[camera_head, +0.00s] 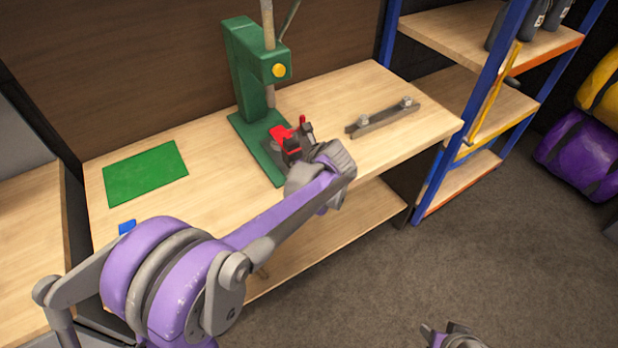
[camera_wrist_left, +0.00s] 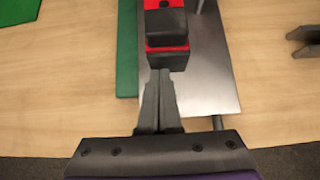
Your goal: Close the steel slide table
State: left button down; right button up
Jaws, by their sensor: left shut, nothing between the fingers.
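The steel slide table is the smooth grey plate (camera_wrist_left: 208,75) under my left gripper in the wrist view. In the head view it is mostly hidden by my left arm. A red and black block (camera_wrist_left: 166,28) sits on the plate; it also shows in the head view (camera_head: 279,133). My left gripper (camera_wrist_left: 160,74) is shut and empty, its fingertips right at the near end of the black part. I cannot tell whether they touch it. My right gripper (camera_head: 450,334) is partly in view at the bottom edge, away from the bench, its opening unclear.
A green press (camera_head: 243,80) stands on the wooden bench (camera_head: 215,135), behind the block. A green mat (camera_head: 145,172) and small blue object (camera_head: 127,227) lie left. A grey bar with bolts (camera_head: 383,118) lies right. Blue-framed shelves (camera_head: 440,150) stand beside the bench.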

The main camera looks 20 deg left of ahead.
aim_at(292, 156)
pick_arm(q)
jog(key=shift+w+a, duration=0.85)
jog(key=shift+a, duration=0.2)
jog(key=shift+a+r, duration=0.1)
jog(key=shift+w+r, duration=0.1)
